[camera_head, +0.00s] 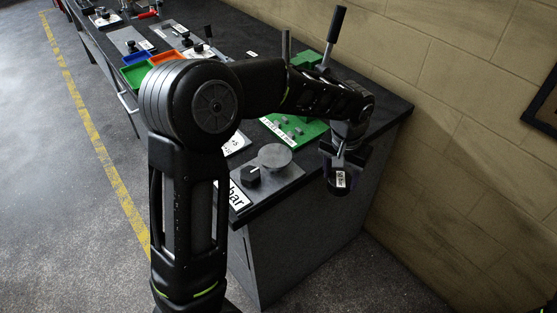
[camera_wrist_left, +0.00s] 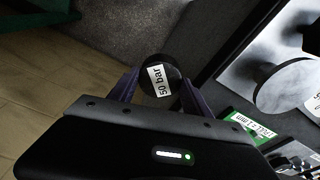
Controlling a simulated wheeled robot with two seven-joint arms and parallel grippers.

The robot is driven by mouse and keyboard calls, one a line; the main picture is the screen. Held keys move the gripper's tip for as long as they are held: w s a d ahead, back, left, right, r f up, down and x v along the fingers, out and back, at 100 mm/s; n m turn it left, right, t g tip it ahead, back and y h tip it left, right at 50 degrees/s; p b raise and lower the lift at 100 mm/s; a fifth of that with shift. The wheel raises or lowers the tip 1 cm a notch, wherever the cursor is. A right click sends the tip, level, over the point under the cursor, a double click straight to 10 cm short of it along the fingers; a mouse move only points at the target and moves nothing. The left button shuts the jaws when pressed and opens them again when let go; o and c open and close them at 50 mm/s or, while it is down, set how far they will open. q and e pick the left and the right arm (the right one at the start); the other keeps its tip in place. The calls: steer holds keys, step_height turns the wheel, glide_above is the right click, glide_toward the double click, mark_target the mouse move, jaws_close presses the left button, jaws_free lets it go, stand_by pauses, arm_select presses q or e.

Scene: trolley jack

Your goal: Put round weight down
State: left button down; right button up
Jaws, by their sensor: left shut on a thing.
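My left gripper (camera_head: 341,176) is shut on a dark round weight (camera_wrist_left: 158,72) with a white "50 bar" label. The weight shows between the two purple fingers in the left wrist view, and its label (camera_head: 340,180) shows small in the head view. In the head view the weight appears past the end edge of the bench, in front of its side panel. A grey plate (camera_head: 283,181) with a round silver disc (camera_head: 275,156) and a black round piece (camera_head: 250,177) lies on the bench to its left. The disc also shows in the left wrist view (camera_wrist_left: 287,86). My right gripper is not in view.
The dark bench (camera_head: 385,108) runs back along the block wall (camera_head: 455,110). Orange (camera_head: 166,57) and green (camera_head: 136,76) trays lie farther left. Open floor (camera_head: 385,275) lies at the bench end.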

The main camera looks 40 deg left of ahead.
arm_select(q)
steer(key=shift+f+b, duration=0.45)
steer(key=shift+f, duration=0.25)
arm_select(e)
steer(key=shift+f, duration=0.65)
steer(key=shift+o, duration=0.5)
arm_select(q)
steer(key=shift+a+r, duration=0.2)
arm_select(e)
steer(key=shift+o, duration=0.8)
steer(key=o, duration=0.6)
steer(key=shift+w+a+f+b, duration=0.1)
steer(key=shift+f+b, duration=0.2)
arm_select(q)
steer(key=s+a+r+n, duration=0.2)
steer(key=a+r, duration=0.6)
steer(key=s+a+r+n, duration=0.2)
steer(key=a+r, duration=0.6)
steer(key=shift+a+r+y+b, duration=0.3)
steer(key=shift+a+r, duration=0.1)
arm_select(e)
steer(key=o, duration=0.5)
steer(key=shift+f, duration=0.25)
arm_select(q)
steer(key=shift+s, duration=0.1)
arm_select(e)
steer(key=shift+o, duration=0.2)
